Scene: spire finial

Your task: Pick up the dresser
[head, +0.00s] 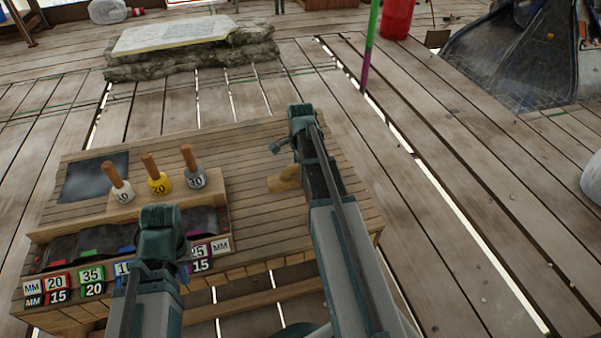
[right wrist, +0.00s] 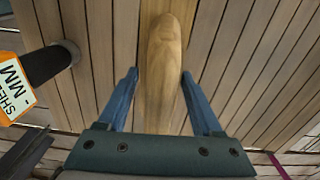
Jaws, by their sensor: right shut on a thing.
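The dresser is a pale, rounded wooden tool. In the head view it (head: 286,180) lies on the right part of the slatted wooden bench, partly hidden by my right arm. In the right wrist view the dresser (right wrist: 163,75) runs lengthwise between the blue fingers of my right gripper (right wrist: 160,82). My left gripper (head: 160,232) is over the bench's front left, by the labelled bins. Its fingers are not clear enough to tell open from shut.
Several wooden-handled tools stand in a block, including a yellow one (head: 158,182). A dark sheet (head: 95,178) lies at the bench's left. Numbered labels (head: 92,281) line the front. An orange-labelled tool (right wrist: 15,85) is near the right gripper.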

